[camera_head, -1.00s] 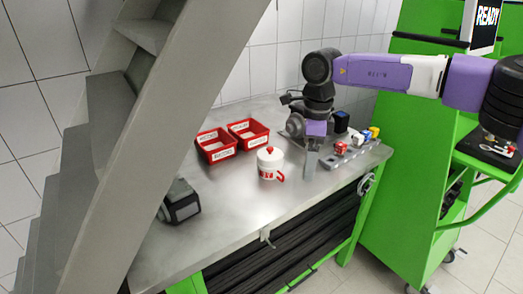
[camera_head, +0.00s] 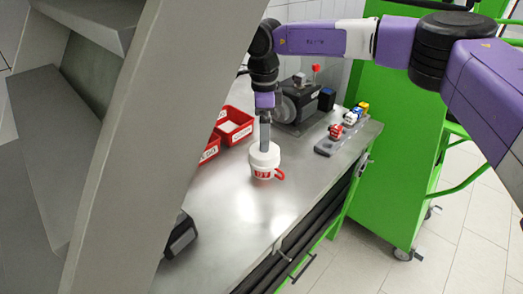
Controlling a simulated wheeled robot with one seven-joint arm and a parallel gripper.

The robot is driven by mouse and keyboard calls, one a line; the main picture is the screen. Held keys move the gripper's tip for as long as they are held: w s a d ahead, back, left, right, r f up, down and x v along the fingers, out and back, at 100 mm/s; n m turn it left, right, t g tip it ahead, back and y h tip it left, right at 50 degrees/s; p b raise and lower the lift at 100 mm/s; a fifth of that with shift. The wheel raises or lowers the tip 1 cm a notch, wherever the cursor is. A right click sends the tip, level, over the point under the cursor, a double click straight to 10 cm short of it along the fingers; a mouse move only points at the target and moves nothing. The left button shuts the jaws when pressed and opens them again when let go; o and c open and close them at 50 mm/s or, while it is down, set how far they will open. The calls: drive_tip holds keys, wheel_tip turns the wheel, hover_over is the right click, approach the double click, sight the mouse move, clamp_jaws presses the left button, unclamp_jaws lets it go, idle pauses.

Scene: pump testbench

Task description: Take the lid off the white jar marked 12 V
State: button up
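The white jar (camera_head: 263,172) stands upright on the metal bench, with a red label on its front and a red handle at its right. Its marking is too small to read surely. Its white lid (camera_head: 272,158) is on top. My gripper (camera_head: 265,148) points straight down over the middle of the lid, its tip at or just in front of the lid top. The lid's red knob is hidden behind it. The gripper shows edge-on, so I cannot tell whether its fingers are apart or closed on the knob.
Red labelled bins (camera_head: 233,125) stand behind and left of the jar. A dark pump (camera_head: 298,101) is behind it. A grey stair frame blocks the left. The bench front is clear.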

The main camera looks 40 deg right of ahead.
sight(268, 161)
drive_tip(key=f, duration=0.2)
drive_tip(key=f+p, duration=0.1)
drive_tip(key=f, duration=0.2)
drive_tip(key=shift+d+f+p, duration=0.2)
drive_tip(key=shift+f+p, duration=0.1)
drive_tip(key=c, duration=0.9)
